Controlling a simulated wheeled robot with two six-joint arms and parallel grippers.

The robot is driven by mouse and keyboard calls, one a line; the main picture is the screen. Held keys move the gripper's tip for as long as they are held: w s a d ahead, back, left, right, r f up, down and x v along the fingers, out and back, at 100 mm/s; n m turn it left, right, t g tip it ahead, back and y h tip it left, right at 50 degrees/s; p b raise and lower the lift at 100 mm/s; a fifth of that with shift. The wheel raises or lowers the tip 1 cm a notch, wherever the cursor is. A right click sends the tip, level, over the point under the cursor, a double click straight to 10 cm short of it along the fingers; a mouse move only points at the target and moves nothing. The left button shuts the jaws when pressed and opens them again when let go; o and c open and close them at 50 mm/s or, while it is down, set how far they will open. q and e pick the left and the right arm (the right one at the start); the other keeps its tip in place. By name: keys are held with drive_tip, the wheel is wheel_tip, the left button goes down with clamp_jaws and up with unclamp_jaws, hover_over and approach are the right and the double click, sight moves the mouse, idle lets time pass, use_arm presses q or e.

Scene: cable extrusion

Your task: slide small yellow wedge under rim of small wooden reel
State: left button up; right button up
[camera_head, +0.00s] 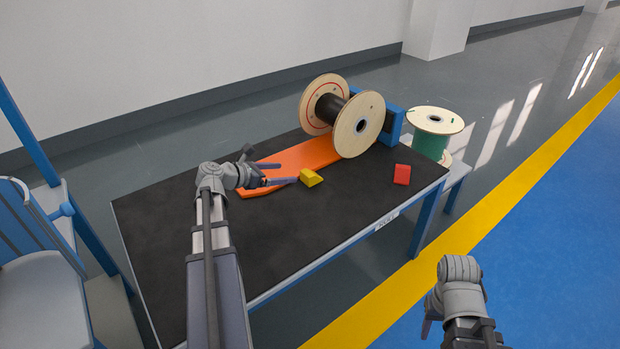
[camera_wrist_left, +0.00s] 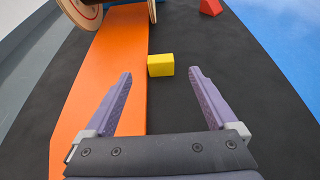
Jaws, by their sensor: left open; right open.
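The small yellow wedge (camera_head: 310,177) lies on the black table mat at the near edge of the orange strip. The wooden reel (camera_head: 359,125), wound with dark cable, stands on its rims at the far end of the strip, apart from the wedge. My left gripper (camera_head: 279,173) is open and empty, with its fingers pointing towards the wedge. In the left wrist view the wedge (camera_wrist_left: 160,65) sits ahead of and between the open fingertips, untouched; the reel's rims show at the top left. My right gripper (camera_head: 427,327) is off the table at the lower right, mostly hidden by its own wrist.
A red wedge (camera_head: 402,174) lies on the table (camera_head: 290,235) right of the reel. A blue block (camera_head: 391,125) stands behind the reel. A reel of green cable (camera_head: 434,133) rests on a side stand (camera_head: 457,176). The table's front half is clear.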

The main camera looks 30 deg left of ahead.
sight(309, 178)
idle(0.3)
use_arm(q)
drive_tip(key=shift+c, duration=0.6)
drive_tip(key=r+g+p, duration=0.1)
drive_tip(key=p, duration=0.2)
drive_tip(key=r+p, duration=0.1)
drive_tip(key=p, duration=0.2)
drive_tip(key=shift+s+r+g+y, duration=0.3)
drive_tip(key=shift+g, duration=0.1)
drive_tip(key=c, duration=0.4)
drive_tip(key=s+g+p, duration=0.1)
drive_tip(key=p, duration=0.2)
drive_tip(key=s+a+r+g+y+p, duration=0.1)
drive_tip(key=p, duration=0.2)
drive_tip(key=shift+r+g, duration=0.3)
drive_tip(key=shift+g, duration=0.1)
drive_tip(key=c, duration=0.7)
drive_tip(key=shift+s+a+f, duration=0.1)
drive_tip(key=shift+s, duration=0.05)
drive_tip(key=shift+c, duration=1.2)
drive_tip(key=shift+w+f+y, duration=0.2)
drive_tip(key=shift+f+y, duration=0.1)
drive_tip(key=shift+f, duration=0.15)
clamp_jaws()
drive_tip(key=b+x, duration=0.9)
drive_tip(key=x, duration=0.2)
drive_tip(key=shift+f, duration=0.1)
